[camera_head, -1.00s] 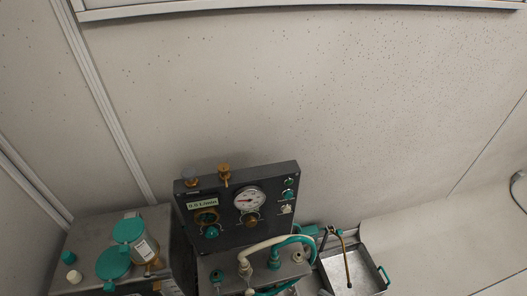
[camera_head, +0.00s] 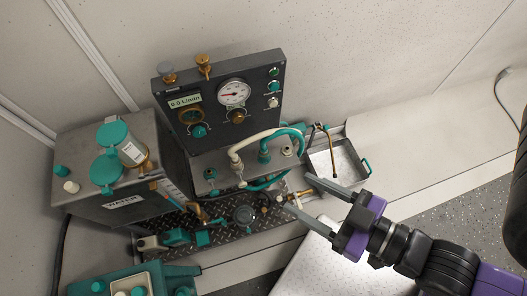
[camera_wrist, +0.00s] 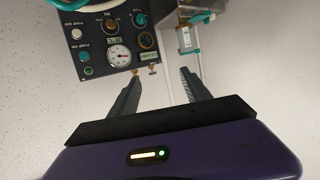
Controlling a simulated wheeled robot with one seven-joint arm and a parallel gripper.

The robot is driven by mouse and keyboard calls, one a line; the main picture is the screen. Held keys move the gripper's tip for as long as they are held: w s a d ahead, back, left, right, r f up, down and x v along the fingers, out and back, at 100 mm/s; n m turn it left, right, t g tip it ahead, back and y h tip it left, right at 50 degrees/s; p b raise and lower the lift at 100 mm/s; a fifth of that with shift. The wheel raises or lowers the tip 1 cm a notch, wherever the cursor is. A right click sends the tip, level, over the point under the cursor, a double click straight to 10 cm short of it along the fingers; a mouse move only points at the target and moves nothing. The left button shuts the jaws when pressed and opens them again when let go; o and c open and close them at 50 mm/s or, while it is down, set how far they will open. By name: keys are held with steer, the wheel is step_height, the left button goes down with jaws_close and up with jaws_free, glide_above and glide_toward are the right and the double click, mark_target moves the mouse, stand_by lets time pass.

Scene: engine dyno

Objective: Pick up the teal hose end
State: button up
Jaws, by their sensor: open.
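The teal hose (camera_head: 301,143) loops from a fitting on the grey metal block below the gauge panel, arching to the right and back down beside a cream hose (camera_head: 240,146). Its lower run (camera_head: 268,184) passes in front of the block; I cannot clearly tell where its free end lies. My gripper (camera_head: 297,195) is open and empty. In the head view its fingertips appear just right of the hose's lower run. In the wrist view, a teal hose curve (camera_wrist: 59,35) shows at the upper left, well off from the open fingers (camera_wrist: 160,77).
The dark gauge panel (camera_head: 220,108) stands behind the hoses. A metal tray (camera_head: 347,160) with teal handles is to the right. The water tank (camera_head: 112,196) stands left, with a teal box (camera_head: 130,283) in front. The wall behind is bare.

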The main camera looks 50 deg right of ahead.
steer(key=shift+o, duration=0.5)
steer(key=w+a+f+m+g+h, duration=0.1)
steer(key=w+f+m+g, duration=0.15)
steer(key=f, duration=0.65)
steer(key=w+f+m+g, duration=0.1)
steer(key=w+f+m, duration=0.3)
steer(key=f, duration=0.4)
steer(key=m+g+y+p, duration=0.1)
steer(key=m+g, duration=1)
steer(key=m, duration=0.1)
glide_toward(266, 149)
steer(key=shift+n, duration=0.25)
steer(key=f, duration=0.5)
steer(key=shift+w+a+f, duration=0.2)
steer(key=shift+f, duration=0.15)
steer(key=shift+d+f, duration=0.1)
steer(key=shift+f, duration=0.9)
steer(key=shift+w+f, duration=0.15)
steer(key=shift+f, duration=1.25)
steer(key=shift+w+f, duration=0.2)
steer(key=shift+f, duration=1.25)
